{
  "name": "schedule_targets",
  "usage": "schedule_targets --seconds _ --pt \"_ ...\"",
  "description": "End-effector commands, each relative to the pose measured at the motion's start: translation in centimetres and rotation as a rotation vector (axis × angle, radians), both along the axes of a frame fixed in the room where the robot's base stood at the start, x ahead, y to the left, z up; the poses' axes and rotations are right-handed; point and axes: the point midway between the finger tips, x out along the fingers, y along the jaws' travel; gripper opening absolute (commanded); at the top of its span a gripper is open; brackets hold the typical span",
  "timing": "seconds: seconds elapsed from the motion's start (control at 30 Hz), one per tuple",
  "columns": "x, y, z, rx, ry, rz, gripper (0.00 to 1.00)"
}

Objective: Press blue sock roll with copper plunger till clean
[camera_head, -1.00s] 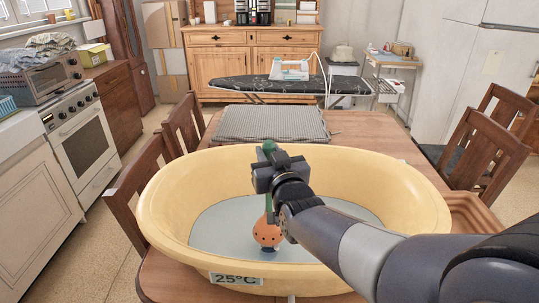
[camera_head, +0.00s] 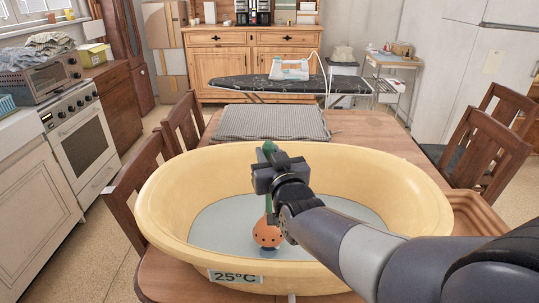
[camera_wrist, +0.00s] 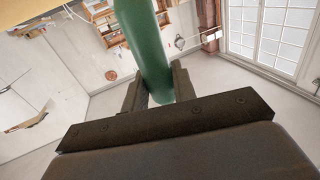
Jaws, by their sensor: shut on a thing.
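My gripper (camera_head: 270,172) is shut on the green handle of the copper plunger and holds it over the yellow basin. The wrist view shows the green handle (camera_wrist: 148,50) between the two fingers. The plunger's copper-orange head (camera_head: 267,233), dotted with dark holes, is low in the basin (camera_head: 180,195). A small dark blue patch, maybe the blue sock roll (camera_head: 268,249), shows just under the head; most of it is hidden. I cannot tell how hard the head touches it. Pale water (camera_head: 215,222) covers the basin floor. A "25°C" label (camera_head: 235,277) is on the basin's front.
The basin stands on a wooden table (camera_head: 370,128) with a grey checked cloth (camera_head: 270,122) behind it. A brown tray (camera_head: 478,212) lies at the right. Chairs (camera_head: 490,145) flank the table. An ironing board (camera_head: 290,86) stands beyond.

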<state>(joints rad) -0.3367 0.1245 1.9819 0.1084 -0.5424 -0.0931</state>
Motion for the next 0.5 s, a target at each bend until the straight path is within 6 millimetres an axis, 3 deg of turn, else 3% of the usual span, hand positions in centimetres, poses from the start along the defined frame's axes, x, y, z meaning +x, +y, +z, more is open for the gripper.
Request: schedule_targets --seconds 0.5 --pt "0.0 0.0 -1.9 0.001 -0.004 0.0 0.03"
